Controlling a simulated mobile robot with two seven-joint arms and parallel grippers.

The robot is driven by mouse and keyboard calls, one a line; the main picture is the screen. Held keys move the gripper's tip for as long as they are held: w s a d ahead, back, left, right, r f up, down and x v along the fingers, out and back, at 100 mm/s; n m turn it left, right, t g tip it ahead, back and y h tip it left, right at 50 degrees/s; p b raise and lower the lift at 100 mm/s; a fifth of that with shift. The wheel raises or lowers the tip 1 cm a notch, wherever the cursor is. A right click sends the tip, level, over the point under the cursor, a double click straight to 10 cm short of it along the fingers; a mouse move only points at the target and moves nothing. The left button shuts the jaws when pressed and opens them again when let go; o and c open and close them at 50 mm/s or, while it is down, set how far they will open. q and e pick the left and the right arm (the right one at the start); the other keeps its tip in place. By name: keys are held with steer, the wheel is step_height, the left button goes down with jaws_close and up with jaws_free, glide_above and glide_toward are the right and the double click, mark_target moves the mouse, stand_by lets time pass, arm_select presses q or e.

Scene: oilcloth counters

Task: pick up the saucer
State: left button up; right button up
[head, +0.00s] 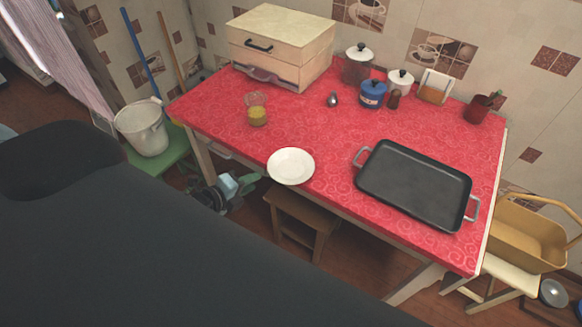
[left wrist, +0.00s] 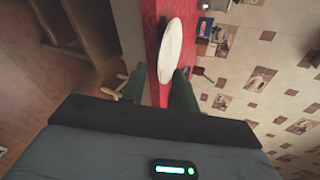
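The white saucer (head: 291,166) lies flat at the near edge of the red table, left of the black tray. The left wrist view shows it too, as a narrow pale oval (left wrist: 170,50). My left gripper (left wrist: 159,76) is open and empty in that view, its two dark fingers apart. The saucer shows ahead of the fingertips, nearer the right finger, and is not held. In the head view, a large dark part of my own body covers the lower left, and I cannot make out the fingers. My right gripper is in neither view.
A black tray (head: 414,184) lies right of the saucer on the red table (head: 330,130). A glass with yellow contents (head: 257,115) stands behind the saucer. A wooden box (head: 280,45) and several jars line the back. A wooden stool (head: 298,215) stands below the near edge.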

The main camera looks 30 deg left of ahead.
arm_select(q)
steer(key=x, duration=0.7)
steer(key=shift+w+f, duration=0.2)
steer(key=shift+a, duration=0.1)
jaws_close()
